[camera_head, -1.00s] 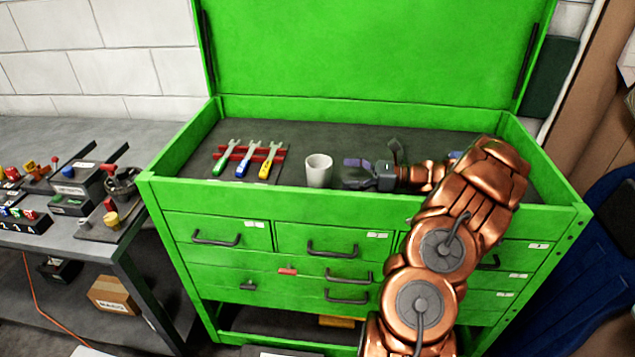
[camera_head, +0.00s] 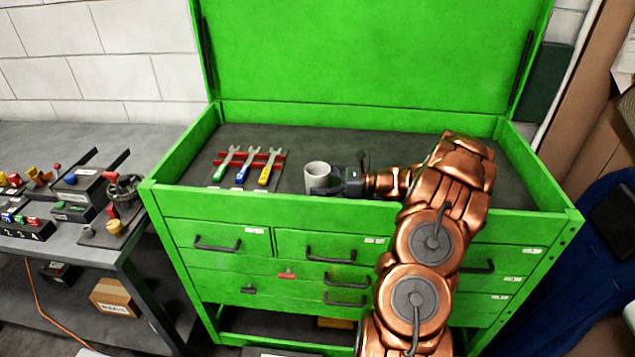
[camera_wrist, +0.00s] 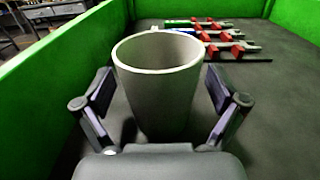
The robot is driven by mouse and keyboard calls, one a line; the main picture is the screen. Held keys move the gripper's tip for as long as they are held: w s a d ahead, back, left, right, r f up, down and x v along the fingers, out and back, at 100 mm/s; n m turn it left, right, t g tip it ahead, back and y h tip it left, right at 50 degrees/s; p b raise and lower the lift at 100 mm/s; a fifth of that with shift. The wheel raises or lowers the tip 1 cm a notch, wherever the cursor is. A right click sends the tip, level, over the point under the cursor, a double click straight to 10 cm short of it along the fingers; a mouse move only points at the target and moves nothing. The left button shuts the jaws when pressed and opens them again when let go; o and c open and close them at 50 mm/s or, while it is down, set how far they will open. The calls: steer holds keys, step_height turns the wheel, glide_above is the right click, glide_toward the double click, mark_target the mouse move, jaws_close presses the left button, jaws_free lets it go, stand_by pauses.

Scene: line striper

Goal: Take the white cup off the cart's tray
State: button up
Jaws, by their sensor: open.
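The white cup (camera_head: 316,177) stands upright on the dark floor of the green cart's top tray (camera_head: 420,141), near the tray's front wall. In the wrist view the cup (camera_wrist: 160,85) stands between the two fingers of my gripper (camera_wrist: 160,106). The fingers are open, one on each side, with a gap visible beside the cup. In the head view my gripper (camera_head: 336,180) reaches the cup from the right and hides part of its right side. The cup's lower part is partly hidden by the gripper body in the wrist view.
Several wrenches with coloured handles (camera_head: 240,168) lie on a red rack left of the cup. The green front wall (camera_head: 230,201) and raised lid (camera_head: 360,50) bound the tray. A grey workbench (camera_head: 70,150) with small parts stands at left. The tray behind the cup is clear.

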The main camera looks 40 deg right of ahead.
steer(key=shift+c, duration=0.3)
steer(key=c, duration=1.2)
